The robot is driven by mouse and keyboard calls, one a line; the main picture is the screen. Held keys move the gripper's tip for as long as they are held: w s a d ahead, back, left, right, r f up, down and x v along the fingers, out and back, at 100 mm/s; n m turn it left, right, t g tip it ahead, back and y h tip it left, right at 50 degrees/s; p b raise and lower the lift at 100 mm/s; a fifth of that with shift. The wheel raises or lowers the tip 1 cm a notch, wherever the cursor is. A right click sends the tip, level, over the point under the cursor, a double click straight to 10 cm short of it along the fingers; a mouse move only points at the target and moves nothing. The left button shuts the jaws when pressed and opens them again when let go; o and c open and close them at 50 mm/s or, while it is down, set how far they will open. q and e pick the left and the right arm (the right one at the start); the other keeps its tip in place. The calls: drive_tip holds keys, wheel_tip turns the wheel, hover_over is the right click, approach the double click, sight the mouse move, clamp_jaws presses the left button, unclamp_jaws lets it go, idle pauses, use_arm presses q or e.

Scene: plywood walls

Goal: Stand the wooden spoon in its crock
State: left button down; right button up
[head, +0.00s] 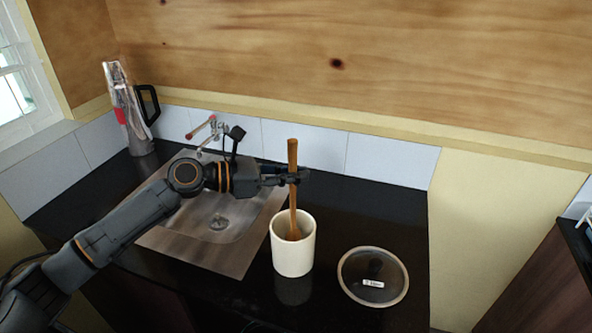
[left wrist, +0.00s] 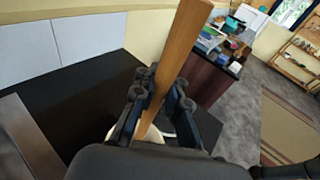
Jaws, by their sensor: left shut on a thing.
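The wooden spoon (head: 293,207) stands nearly upright, its handle up. My left gripper (head: 292,176) is shut on its handle, above the cream crock (head: 294,257). The spoon's bowl end is inside the crock's mouth; its lowest tip is hidden by the front rim, so I cannot tell whether it touches the bottom. The crock stands upright on the dark counter. In the left wrist view the spoon handle (left wrist: 178,50) runs up between the fingers (left wrist: 158,98), and part of the crock's rim (left wrist: 150,133) shows below. My right gripper is not in view.
A glass lid (head: 373,277) lies right of the crock. A sunken sink (head: 215,221) with a tap (head: 211,130) is to the left and behind. A blender-like jug (head: 131,115) stands at the back left. Clear counter (head: 380,208) lies behind the lid.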

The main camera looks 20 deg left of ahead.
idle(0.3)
use_arm(q)
drive_tip(key=c, duration=1.3)
unclamp_jaws()
drive_tip(key=shift+s+a, duration=0.1)
drive_tip(key=v, duration=1.1)
drive_tip(key=shift+s+a, duration=0.2)
drive_tip(key=shift+a, duration=0.15)
